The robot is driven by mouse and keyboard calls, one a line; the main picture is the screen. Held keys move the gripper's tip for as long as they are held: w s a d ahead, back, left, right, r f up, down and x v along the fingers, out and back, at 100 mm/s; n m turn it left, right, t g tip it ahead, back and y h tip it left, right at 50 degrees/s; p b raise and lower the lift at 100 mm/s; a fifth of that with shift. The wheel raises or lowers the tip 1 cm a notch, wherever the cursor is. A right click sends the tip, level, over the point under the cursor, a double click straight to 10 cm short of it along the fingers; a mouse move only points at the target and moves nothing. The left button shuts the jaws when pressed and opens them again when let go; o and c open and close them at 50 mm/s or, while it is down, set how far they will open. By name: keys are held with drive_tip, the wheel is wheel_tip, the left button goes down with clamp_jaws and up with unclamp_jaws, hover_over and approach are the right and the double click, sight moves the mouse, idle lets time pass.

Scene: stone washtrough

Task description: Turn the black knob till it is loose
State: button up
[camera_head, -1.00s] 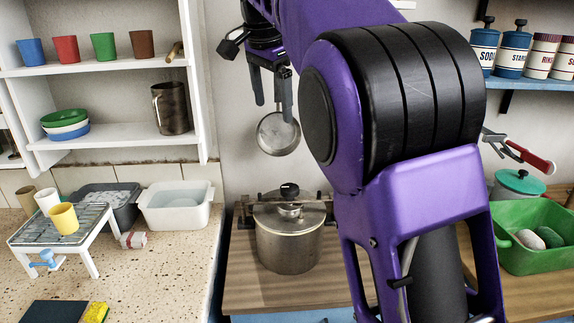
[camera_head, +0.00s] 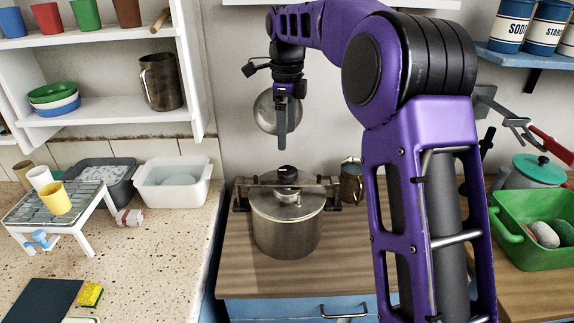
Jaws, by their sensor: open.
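The black knob (camera_head: 287,172) sits on top of the clamp bar across the lid of a steel pressure pot (camera_head: 286,228). The pot stands upright on the wooden worktop, with dark side handles at the bar's ends. My gripper (camera_head: 282,142) hangs pointing down just above the knob, with a small gap between them in the picture. It is seen edge-on, so one finger mostly covers the other. It appears empty. The exact depth between the fingertips and the knob is hard to tell.
A metal mug (camera_head: 351,182) stands behind the pot to the right. A pan (camera_head: 263,112) hangs on the wall behind my gripper. A green basin (camera_head: 536,228) with stones lies right. A white rack (camera_head: 58,205) stands left. The worktop before the pot is clear.

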sight(287, 170)
wheel_tip(287, 170, down, 10)
drive_tip(key=shift+f, duration=0.2)
drive_tip(key=c, duration=1.4)
